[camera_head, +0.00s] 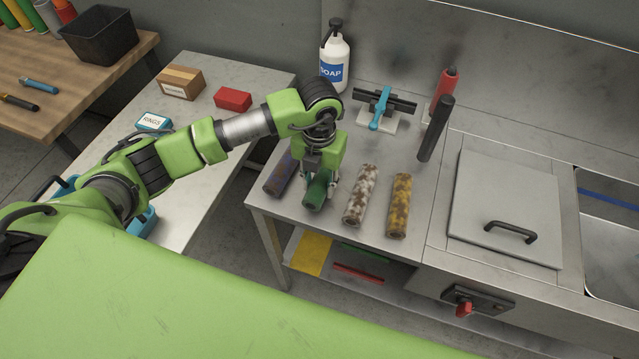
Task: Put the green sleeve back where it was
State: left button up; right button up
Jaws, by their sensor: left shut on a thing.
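The green sleeve (314,193) is at the front left of the steel bench (337,234), in a row of sleeves. My left gripper (321,182) reaches down over it from above and is shut on it. The gripper hides the sleeve's far end. I cannot tell whether the sleeve touches the bench top. A dark bluish, rusty sleeve (279,174) lies just left of it. A white and brown mottled sleeve (361,194) and a yellow-brown mottled sleeve (399,206) lie to its right. My right gripper is not in view.
A lidded panel (508,207) is right. A side table (213,122) holds boxes. Bench space behind the mottled sleeves is clear.

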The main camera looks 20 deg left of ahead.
pick_arm(q)
jog(key=shift+f, duration=0.8)
jog(key=shift+f, duration=0.25)
jog(key=o, duration=1)
jog(key=shift+o, duration=0.6)
